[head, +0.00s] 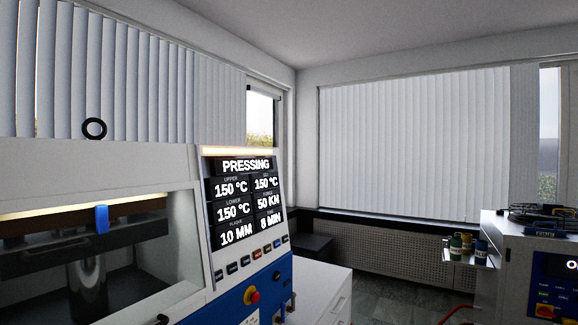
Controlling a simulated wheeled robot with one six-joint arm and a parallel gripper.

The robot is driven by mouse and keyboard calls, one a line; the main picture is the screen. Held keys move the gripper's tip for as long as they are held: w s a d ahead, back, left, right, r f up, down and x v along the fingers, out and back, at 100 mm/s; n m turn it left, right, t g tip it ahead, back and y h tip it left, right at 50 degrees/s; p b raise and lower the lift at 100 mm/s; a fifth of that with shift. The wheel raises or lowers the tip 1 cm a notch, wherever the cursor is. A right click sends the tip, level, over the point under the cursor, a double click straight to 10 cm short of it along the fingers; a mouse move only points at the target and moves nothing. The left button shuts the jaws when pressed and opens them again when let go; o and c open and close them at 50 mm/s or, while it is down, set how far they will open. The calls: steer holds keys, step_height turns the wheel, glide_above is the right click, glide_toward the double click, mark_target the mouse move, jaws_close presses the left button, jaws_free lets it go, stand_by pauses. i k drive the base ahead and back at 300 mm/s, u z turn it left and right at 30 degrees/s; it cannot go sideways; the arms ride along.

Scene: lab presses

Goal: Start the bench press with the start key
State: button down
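The bench press (183,285) fills the left of the head view, with its window front facing me and a blue handle (102,219) on it. Its display (245,200) reads PRESSING, upper and lower 150 °C, 50 kN, 10 mm and 8 min. A row of small keys (245,261) runs below the display; one is red-orange. Their labels are too small to read, so I cannot tell which is the start key. A red emergency-stop knob (253,296) sits lower on the blue panel. My gripper is not in view.
A second machine (510,265) with a blue control panel (555,280) stands at the right. Several small bottles (466,245) stand on a shelf at its side. A white cabinet (325,295) is beside the press. Grey floor (400,295) is open between the cabinet and that machine.

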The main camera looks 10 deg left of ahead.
mark_target(267, 248)
steer(key=i, duration=0.8)
steer(key=u, duration=0.85)
steer(key=i, duration=0.45)
steer(key=u, duration=0.3)
